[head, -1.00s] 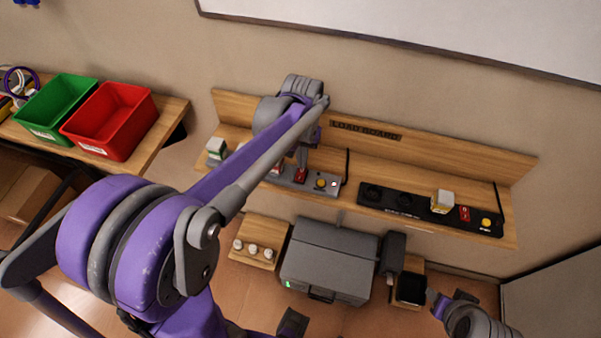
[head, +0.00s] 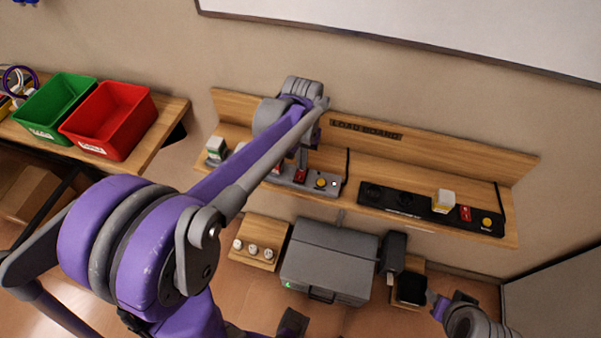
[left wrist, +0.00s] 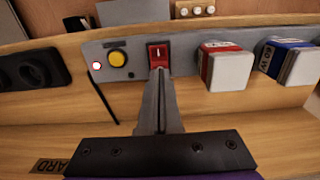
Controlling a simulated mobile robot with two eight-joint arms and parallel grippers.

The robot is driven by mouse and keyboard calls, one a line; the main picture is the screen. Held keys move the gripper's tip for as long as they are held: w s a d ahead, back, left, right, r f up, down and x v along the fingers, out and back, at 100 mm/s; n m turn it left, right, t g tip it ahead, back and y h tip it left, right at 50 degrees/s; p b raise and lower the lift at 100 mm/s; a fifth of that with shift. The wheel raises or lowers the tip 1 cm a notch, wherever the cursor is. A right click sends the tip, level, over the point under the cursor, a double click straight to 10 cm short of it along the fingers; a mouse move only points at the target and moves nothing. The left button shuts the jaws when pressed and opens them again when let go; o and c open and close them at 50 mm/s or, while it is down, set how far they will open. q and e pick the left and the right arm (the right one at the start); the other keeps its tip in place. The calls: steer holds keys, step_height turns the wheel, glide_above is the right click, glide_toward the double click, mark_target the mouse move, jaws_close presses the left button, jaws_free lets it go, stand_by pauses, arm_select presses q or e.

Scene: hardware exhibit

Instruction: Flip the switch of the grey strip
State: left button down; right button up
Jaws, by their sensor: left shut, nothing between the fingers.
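The grey strip (head: 334,192) lies on the wooden load board shelf, partly hidden by my left arm in the head view. In the left wrist view the grey strip (left wrist: 134,64) carries a red rocker switch (left wrist: 158,53), a yellow button and a lit red-ringed light. The switch also shows in the head view (head: 300,175). My left gripper (left wrist: 160,72) is shut and empty, its fingertips at the lower edge of the switch, seemingly touching it. My right gripper (head: 455,299) is at the lower right of the head view, away from the strip; its jaws are unclear.
A black strip (head: 389,199) with its own red switch and yellow button lies to the right. Red-and-white (left wrist: 228,65) and blue-and-white plugs sit beside the grey strip's switch. A grey case (head: 328,262) stands below the shelf. Red (head: 108,120) and green bins stand at left.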

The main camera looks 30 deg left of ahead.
arm_select(q)
steer(key=shift+f+b, duration=0.35)
steer(key=shift+f, duration=0.25)
arm_select(e)
steer(key=shift+s+f, duration=0.15)
steer(key=shift+f, duration=0.3)
arm_select(q)
steer(key=shift+r+p, duration=2.05)
steer(key=shift+r, duration=1.55)
arm_select(e)
steer(key=r, duration=0.1)
steer(key=w+r, duration=0.1)
steer(key=r, duration=0.3)
steer(key=shift+w+r, duration=0.15)
steer(key=shift+w, duration=0.25)
